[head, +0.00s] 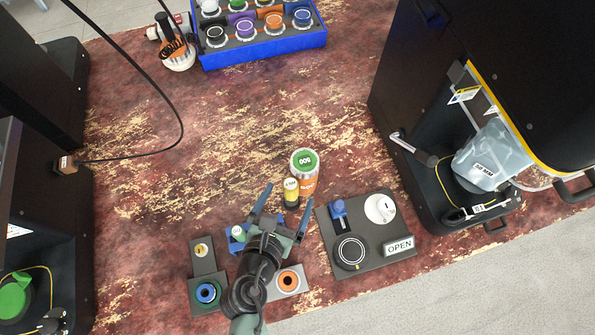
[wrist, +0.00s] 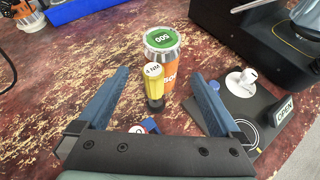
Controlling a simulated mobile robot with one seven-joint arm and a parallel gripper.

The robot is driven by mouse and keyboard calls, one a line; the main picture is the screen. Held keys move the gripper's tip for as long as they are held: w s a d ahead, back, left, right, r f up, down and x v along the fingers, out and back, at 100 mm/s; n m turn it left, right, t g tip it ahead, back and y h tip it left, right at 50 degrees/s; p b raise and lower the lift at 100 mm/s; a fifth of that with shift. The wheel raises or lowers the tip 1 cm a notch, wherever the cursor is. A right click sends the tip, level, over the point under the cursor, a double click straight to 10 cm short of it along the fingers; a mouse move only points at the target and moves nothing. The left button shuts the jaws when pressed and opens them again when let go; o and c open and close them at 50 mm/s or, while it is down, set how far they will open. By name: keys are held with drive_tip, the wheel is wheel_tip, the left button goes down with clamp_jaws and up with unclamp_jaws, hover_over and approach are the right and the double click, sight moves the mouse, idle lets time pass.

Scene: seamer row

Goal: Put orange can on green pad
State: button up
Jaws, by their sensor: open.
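The orange can (head: 308,188) stands upright on the mottled red table, with a silver rim and a green top marked 500. It also shows in the wrist view (wrist: 173,77). A yellow and black cylinder (head: 291,197) stands right in front of it, hiding part of its side; it also shows in the wrist view (wrist: 154,87). My gripper (head: 287,194) is open, its fingers either side of the yellow cylinder in the picture, with the can beyond. A dark green square (head: 194,305) at lower left, under a blue ring, may be the green pad; I cannot be sure.
A panel (head: 375,258) with a black dial, white knob and OPEN sign lies right of my gripper. A blue crate (head: 265,52) of cans stands at the back. Black machines flank the table; the right one holds a clear jug (head: 492,155). The table's middle is clear.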

sight(300, 180)
drive_tip(key=shift+s+f+n, duration=0.2)
drive_tip(key=shift+f+n, duration=0.1)
drive_tip(key=shift+f, duration=0.25)
drive_tip(key=shift+s+f+n, duration=0.2)
drive_tip(key=shift+f+n, duration=0.1)
drive_tip(key=shift+f, duration=0.2)
drive_tip(key=x, duration=0.7)
drive_tip(key=shift+b, duration=0.3)
drive_tip(key=b+x, duration=0.1)
drive_tip(key=x, duration=0.4)
drive_tip(key=shift+d+f, duration=0.15)
drive_tip(key=shift+f, duration=0.05)
drive_tip(key=shift+s, duration=0.1)
clamp_jaws()
drive_tip(key=shift+r, duration=0.15)
